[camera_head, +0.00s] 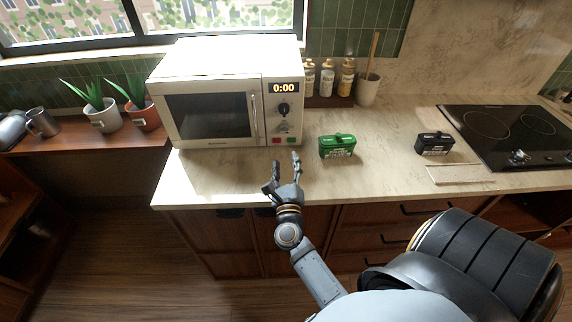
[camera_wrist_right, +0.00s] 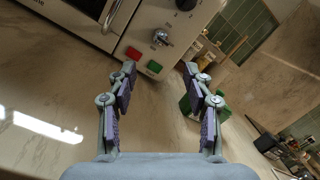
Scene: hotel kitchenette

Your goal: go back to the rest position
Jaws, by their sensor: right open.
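My right gripper (camera_head: 284,172) is open and empty over the front part of the marble counter, just in front of the microwave's right side. In the right wrist view, its two fingers (camera_wrist_right: 160,105) stand apart with bare counter between them. The white microwave (camera_head: 211,103) has its door shut, and its display reads 0:00. Its red (camera_wrist_right: 132,53) and green (camera_wrist_right: 154,67) buttons lie beyond the left finger in the right wrist view. My left gripper is not in view.
A green box (camera_head: 337,146) stands right of my gripper, partly behind the right finger in the wrist view. A black box (camera_head: 433,143) and a light board (camera_head: 460,174) lie near the cooktop (camera_head: 508,130). Bottles (camera_head: 327,78) and a utensil cup (camera_head: 367,89) stand behind.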

